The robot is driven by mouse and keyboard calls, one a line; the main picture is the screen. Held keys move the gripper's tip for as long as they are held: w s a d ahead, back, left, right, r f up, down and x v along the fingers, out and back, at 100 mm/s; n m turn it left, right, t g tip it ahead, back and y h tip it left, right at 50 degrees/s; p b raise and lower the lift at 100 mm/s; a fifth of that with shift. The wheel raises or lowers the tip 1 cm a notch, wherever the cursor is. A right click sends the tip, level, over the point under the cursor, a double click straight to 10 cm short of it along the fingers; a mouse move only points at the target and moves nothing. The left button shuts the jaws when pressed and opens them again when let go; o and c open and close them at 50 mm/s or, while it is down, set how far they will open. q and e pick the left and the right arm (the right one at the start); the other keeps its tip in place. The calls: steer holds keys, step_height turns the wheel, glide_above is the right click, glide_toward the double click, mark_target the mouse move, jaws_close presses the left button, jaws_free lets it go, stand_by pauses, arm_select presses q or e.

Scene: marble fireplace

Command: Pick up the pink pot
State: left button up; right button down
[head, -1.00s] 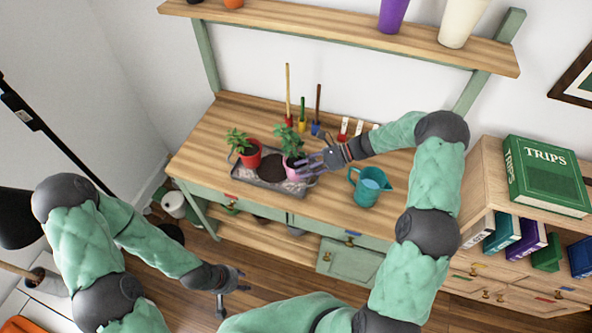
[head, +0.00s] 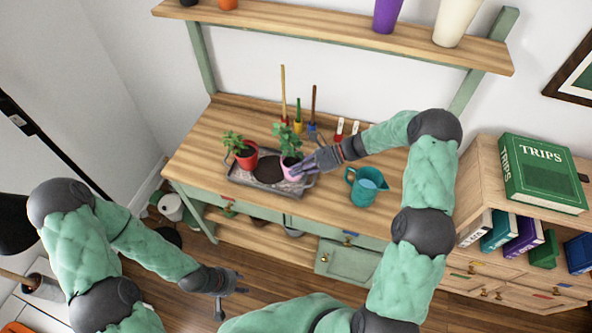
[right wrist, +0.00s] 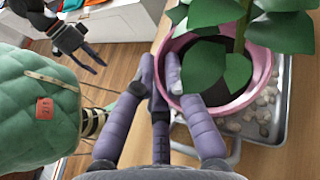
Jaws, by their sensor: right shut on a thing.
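The pink pot (head: 290,169) holds a green leafy plant and sits at the right end of a grey metal tray (head: 238,179) on the wooden bench. My right gripper (head: 304,168) reaches it from the right and is shut on its rim. In the right wrist view the pink pot (right wrist: 265,72) fills the upper right, with fingers of the right gripper (right wrist: 172,85) at its near wall; leaves hide part of the pot. I cannot tell whether the pot is lifted off the tray. My left gripper (head: 230,282) hangs empty below the bench with its fingers apart.
A teal watering can (head: 366,186) stands just right of my right gripper. Small tools (head: 298,115) stand upright behind. The bench's left end is clear.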

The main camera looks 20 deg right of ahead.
steer(key=shift+r, duration=0.6)
steer(key=s+a+r+p, duration=0.1)
steer(key=s+r+p, duration=0.4)
steer(key=s+r, duration=0.75)
steer(key=shift+w+d+f+m+t+h, duration=0.75)
steer(key=shift+w+f+m+t+h, duration=1.55)
steer(key=shift+w+m+t+h, duration=1.85)
step_height(320, 180, up, 11)
steer(key=w+m+t+h, duration=0.1)
steer(key=w+m+t, duration=0.1)
steer(key=m, duration=0.3)
steer(key=shift+w+t+b, duration=0.35)
steer(key=shift+w+t, duration=0.05)
steer(key=shift+t, duration=0.15)
steer(key=shift+r, duration=0.1)
